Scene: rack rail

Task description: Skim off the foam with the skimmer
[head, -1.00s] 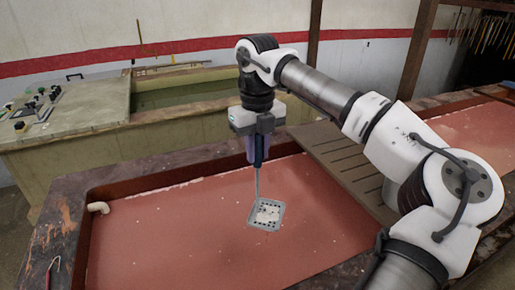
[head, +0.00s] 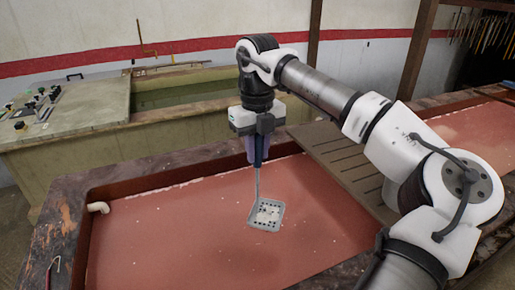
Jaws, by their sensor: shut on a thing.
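The skimmer (head: 265,216) has a square grey perforated head on a long handle, and white foam shows on the head. My gripper (head: 257,147) is shut on the upper part of the handle and holds the skimmer nearly upright. The head hangs over the red liquid (head: 170,235) in the long tank; I cannot tell whether it touches the surface. Small white foam specks are scattered on the liquid, with a pale line of foam along the far edge (head: 210,174).
A slatted wooden board (head: 345,160) spans the tank right of the skimmer. A white pipe elbow (head: 98,208) sticks in at the left wall. A red hooked tool (head: 50,270) lies on the left rim. A second tank (head: 180,95) stands behind.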

